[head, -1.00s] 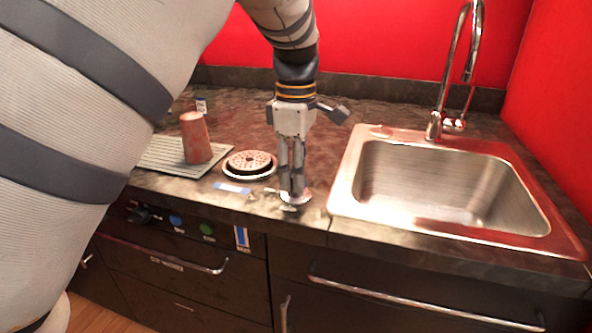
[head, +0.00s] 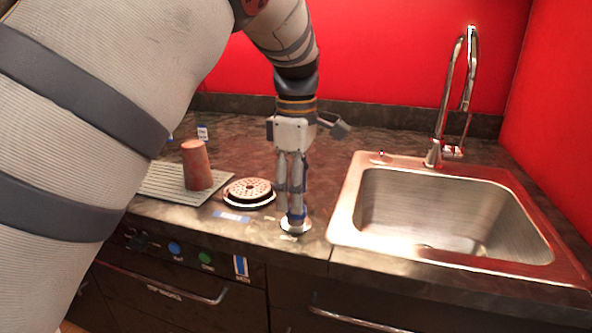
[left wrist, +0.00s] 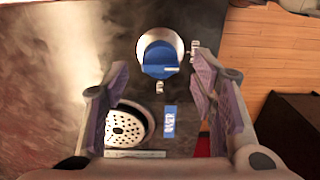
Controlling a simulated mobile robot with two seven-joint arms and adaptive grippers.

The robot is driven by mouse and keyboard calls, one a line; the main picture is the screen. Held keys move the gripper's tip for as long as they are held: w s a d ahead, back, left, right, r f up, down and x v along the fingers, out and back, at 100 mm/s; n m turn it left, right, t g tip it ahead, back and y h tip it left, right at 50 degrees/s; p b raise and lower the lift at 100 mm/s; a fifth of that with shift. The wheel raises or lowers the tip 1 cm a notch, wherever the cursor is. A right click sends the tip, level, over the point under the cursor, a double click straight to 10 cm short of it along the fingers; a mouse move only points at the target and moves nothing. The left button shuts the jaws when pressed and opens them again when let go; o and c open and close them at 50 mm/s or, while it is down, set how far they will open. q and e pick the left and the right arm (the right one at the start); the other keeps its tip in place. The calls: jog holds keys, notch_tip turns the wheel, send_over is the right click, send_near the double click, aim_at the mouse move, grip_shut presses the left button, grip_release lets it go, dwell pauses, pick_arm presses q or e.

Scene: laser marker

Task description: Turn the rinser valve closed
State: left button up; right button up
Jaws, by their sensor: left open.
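The rinser valve is a blue knob on a round silver base (head: 296,227) near the counter's front edge, left of the sink. In the left wrist view the blue knob (left wrist: 158,60) carries a pale line pointing right. Small metal pieces sit at the base's right and lower sides. My left gripper (head: 290,200) points down over the valve, open. In the left wrist view its fingers stand apart on either side below the knob, not visibly touching it. The round perforated rinser (head: 249,192) sits left of the valve, with a blue label (head: 232,217) in front. My right gripper is out of view.
A reddish cup (head: 196,167) stands on a grey ribbed mat (head: 160,183) at the left. The steel sink (head: 345,215) with a tall faucet (head: 447,100) is at the right. Drawers and coloured buttons (head: 206,258) are on the front below.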

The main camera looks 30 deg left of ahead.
pick_arm(q)
notch_tip(320, 180, up, 10)
jog(key=shift+f, duration=0.2)
